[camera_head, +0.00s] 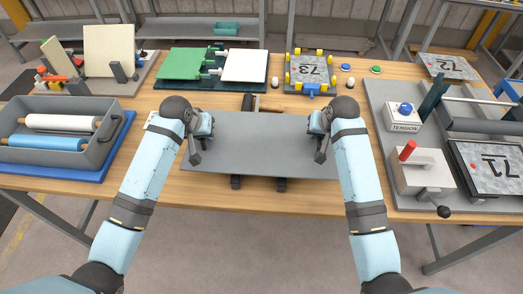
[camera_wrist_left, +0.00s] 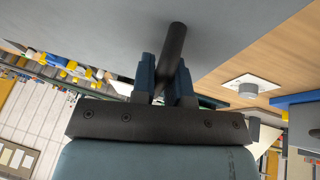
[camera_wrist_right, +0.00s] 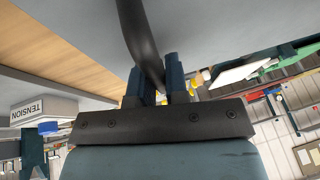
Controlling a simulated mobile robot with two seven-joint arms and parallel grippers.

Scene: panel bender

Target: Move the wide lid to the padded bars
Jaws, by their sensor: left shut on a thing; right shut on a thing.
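The wide lid (camera_head: 260,145) is a flat grey sheet over the middle of the table, roughly level, with its front edge near the table's front edge. My left gripper (camera_head: 203,130) is shut on a dark handle at the lid's left side; the handle (camera_wrist_left: 172,50) also shows in the left wrist view. My right gripper (camera_head: 319,129) is shut on the matching handle (camera_wrist_right: 140,40) at the right side. Dark ends of the padded bars (camera_head: 236,182) show just past the lid's front edge; the rest is hidden beneath it. I cannot tell whether the lid touches them.
A grey bin (camera_head: 60,155) with white and blue rolls stands at the left. A grey fixture board (camera_head: 385,135) with a TENSION box (camera_head: 403,119) and a red-knobbed block stands at the right.

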